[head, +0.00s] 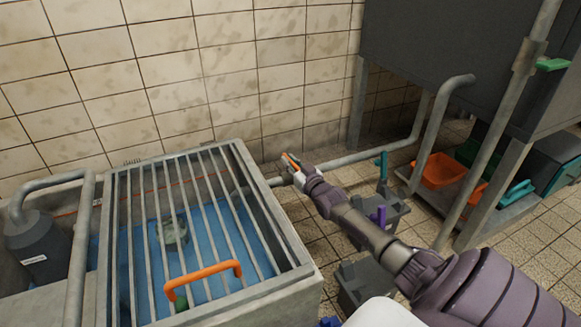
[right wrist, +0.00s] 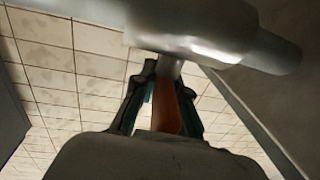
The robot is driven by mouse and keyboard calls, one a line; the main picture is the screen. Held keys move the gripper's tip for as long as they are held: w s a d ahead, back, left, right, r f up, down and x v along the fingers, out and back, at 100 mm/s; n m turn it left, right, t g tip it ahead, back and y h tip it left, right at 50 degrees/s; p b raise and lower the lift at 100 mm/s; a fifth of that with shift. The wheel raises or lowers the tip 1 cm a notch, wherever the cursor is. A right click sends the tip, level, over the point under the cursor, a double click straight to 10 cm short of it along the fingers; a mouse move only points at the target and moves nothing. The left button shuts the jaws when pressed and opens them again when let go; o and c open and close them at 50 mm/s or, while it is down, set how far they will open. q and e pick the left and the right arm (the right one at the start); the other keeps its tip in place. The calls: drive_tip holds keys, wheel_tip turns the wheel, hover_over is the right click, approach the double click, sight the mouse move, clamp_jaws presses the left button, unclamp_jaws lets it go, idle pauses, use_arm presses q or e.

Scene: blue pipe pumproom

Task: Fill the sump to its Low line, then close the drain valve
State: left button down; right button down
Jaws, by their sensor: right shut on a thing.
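The sump (head: 262,205) is a concrete tank under a barred metal grate with an orange handle (head: 203,275). Blue water (head: 205,260) shows between the bars; a thin orange line (head: 150,182) runs along the inner back wall above it. My right gripper (head: 290,162) is beyond the sump's right edge, shut on the orange lever of the drain valve at the grey pipe. In the right wrist view the orange lever (right wrist: 167,108) lies between the dark fingers (right wrist: 168,85). The valve body is mostly hidden. My left gripper is not in view. I cannot read any Low label.
A dark pump (head: 38,250) with a bent pipe stands left of the sump. A roundish clear object (head: 172,233) sits in the water. Right are grey blocks with a purple handle (head: 378,214), a teal handle (head: 382,162), an orange bin (head: 440,170) and a large dark tank (head: 450,60) on legs.

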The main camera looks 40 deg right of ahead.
drive_tip(key=shift+a+n+y+b, duration=0.15)
drive_tip(key=shift+n+y+b, duration=0.75)
drive_tip(key=shift+y, duration=0.4)
drive_tip(key=c, duration=1.2)
unclamp_jaws()
drive_tip(key=shift+s, duration=0.1)
drive_tip(key=shift+s+f, duration=0.1)
drive_tip(key=shift+s, duration=0.3)
drive_tip(key=s, duration=0.6)
drive_tip(key=shift+s+a, duration=0.15)
drive_tip(key=shift+s, duration=0.1)
